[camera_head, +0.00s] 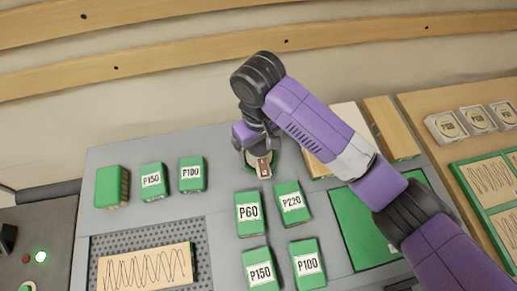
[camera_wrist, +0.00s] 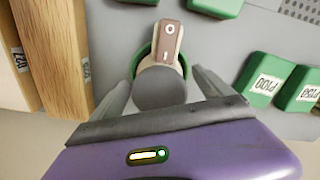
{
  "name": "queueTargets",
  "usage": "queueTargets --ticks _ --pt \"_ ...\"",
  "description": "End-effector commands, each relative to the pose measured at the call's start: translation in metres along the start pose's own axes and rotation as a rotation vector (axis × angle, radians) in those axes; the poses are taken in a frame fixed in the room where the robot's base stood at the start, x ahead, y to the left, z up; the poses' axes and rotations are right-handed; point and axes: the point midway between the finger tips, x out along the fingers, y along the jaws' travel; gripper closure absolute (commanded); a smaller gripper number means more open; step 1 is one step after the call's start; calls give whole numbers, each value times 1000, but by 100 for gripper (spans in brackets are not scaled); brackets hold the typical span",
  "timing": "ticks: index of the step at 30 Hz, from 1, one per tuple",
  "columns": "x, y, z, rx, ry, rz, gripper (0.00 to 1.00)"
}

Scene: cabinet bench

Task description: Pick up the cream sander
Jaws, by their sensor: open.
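The cream sander (camera_wrist: 172,58) stands on the grey bench, with a brown strip on top, a round grey part at the near end and a green ring around its base. In the head view the sander (camera_head: 259,165) shows below my wrist, partly hidden by it. My gripper (camera_wrist: 163,88) is open, with one finger on each side of the sander's round grey part. I cannot tell whether the fingers touch it. In the head view my gripper (camera_head: 252,146) is mostly hidden behind the wrist.
Green sanding blocks stand close by, including P60 (camera_head: 249,212), P220 (camera_head: 290,203) and P100 (camera_head: 192,174). Wooden boards (camera_head: 391,128) lie to the right of the sander, beside my arm. A perforated panel with a scribbled board (camera_head: 146,268) is at front left.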

Motion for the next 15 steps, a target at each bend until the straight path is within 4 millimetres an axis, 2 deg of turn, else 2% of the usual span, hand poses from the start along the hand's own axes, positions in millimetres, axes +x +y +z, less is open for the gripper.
queueTargets --ticks 4,11,15 --pt "10 0 0 0 0 0 10" --pt "11 0 0 -1 1 0 12" --pt "11 0 0 -1 1 0 40"
